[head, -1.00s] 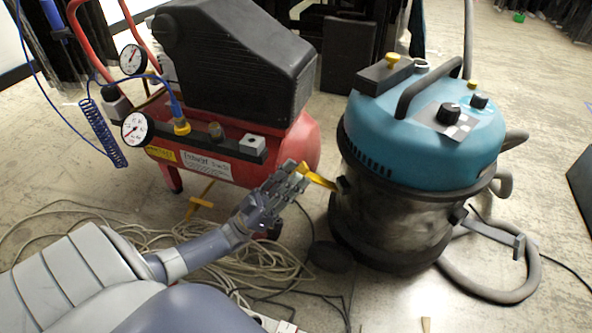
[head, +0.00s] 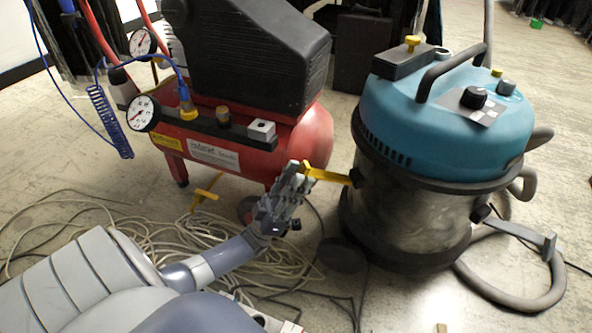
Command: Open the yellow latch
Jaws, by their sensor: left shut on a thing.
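The yellow latch (head: 330,177) sticks out to the left from the side of the blue-topped vacuum cleaner (head: 440,115), just below its lid. It points out nearly level, its far end by a dark mount on the drum. My left gripper (head: 303,170) is shut on the latch's outer end, between the vacuum and the red compressor. Its fingers hide that end. My right gripper is not in view.
The red compressor (head: 310,138) with gauges stands close behind my left gripper. Pale coiled hose (head: 160,245) lies on the floor beneath my arm. A grey vacuum hose (head: 500,300) curls at the right. Another yellow piece (head: 206,193) sits under the compressor.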

